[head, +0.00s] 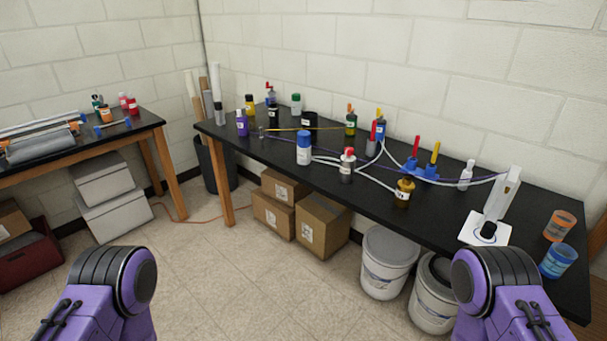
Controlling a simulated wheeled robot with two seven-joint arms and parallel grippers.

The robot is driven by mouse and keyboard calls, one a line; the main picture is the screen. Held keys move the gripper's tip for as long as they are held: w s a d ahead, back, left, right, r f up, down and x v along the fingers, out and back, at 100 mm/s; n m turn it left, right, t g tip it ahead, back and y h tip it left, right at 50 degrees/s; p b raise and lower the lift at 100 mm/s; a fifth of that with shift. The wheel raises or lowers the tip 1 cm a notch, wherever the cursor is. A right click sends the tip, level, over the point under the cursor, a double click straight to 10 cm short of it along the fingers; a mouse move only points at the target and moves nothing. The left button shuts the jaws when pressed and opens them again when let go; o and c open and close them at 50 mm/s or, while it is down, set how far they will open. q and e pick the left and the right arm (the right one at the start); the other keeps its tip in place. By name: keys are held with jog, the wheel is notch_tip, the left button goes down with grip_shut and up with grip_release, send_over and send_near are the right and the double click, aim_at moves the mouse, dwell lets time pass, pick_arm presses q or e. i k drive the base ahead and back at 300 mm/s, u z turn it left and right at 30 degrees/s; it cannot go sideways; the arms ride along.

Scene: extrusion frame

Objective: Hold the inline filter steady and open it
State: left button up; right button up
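I cannot tell for sure which item is the inline filter. Thin tubes run across the black bench (400,208). Beside or along them stand a white canister with a blue top (304,148), a clear bottle with a red and white cap (347,165) and an amber bottle (404,192). Blue fittings with a red handle (416,147) and a yellow handle (435,152) sit farther back on the tubing. Neither gripper shows. Only purple and black links of my arms appear at the lower left and lower right, apart from the bench.
A white upright device (503,195) and orange (559,225) and blue (558,261) rolls stand at the bench's right end. Several bottles stand toward its back left. Cardboard boxes (321,226) and white buckets (390,262) are underneath. A second table (86,150) is left; the floor between is open.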

aim_at(304, 154)
jog(key=z, duration=0.6)
jog(key=k, duration=0.2)
jog(key=u, duration=1.65)
jog(key=i, duration=1.7)
jog(key=z, duration=1.2)
jog(key=i, duration=0.65)
jog(key=z, duration=0.65)
